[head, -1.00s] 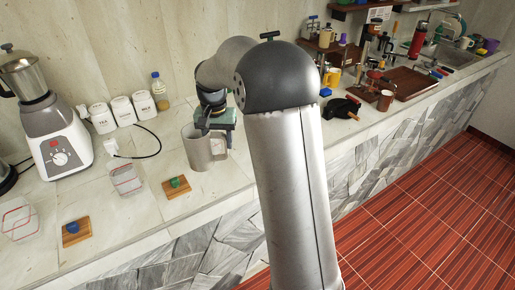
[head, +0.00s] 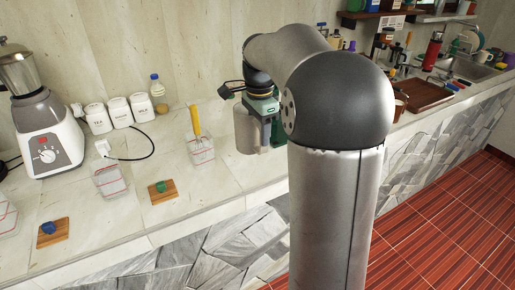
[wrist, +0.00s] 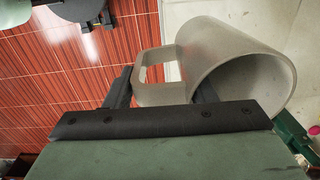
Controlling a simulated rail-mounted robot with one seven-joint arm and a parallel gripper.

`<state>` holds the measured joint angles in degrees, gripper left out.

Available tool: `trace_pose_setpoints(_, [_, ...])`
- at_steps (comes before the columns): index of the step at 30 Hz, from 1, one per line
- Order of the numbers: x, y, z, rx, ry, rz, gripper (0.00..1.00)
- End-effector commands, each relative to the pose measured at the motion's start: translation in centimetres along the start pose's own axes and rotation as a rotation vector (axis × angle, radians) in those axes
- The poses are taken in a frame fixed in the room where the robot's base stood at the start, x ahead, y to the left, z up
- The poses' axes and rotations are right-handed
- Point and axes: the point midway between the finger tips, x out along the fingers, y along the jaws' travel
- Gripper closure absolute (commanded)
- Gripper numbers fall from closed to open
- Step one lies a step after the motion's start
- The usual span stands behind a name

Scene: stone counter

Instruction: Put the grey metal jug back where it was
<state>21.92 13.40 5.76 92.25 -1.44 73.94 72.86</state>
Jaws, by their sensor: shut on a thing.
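The grey metal jug (head: 245,130) is near the counter's front edge in the head view, partly hidden by my gripper. In the wrist view the jug (wrist: 235,65) lies across the upper right, with its open mouth facing the camera side. My gripper (wrist: 162,92) is shut on the jug's squared handle (wrist: 150,70), with one dark finger on each side of it. In the head view my gripper (head: 264,115) is at the jug's right side. I cannot tell whether the jug's base touches the counter.
A clear container (head: 203,155) with a yellow item stands left of the jug. Another clear container (head: 110,182), a green piece on a wooden board (head: 162,195) and a blue piece on a board (head: 52,236) are further left. White canisters (head: 118,112) and a bottle stand behind.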

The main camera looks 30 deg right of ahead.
Motion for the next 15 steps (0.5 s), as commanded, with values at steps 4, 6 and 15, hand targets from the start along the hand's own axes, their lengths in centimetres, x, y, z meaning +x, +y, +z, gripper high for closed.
trace_pose_setpoints(4, [1.3, -2.9, -1.7, 0.0, -0.003, 0.003, 0.98])
trace_pose_setpoints(6, [2.0, -4.4, -2.6, 0.0, -0.002, 0.001, 0.98])
trace_pose_setpoints(15, [6.7, -9.0, -5.3, -0.003, -0.002, 0.002, 0.98])
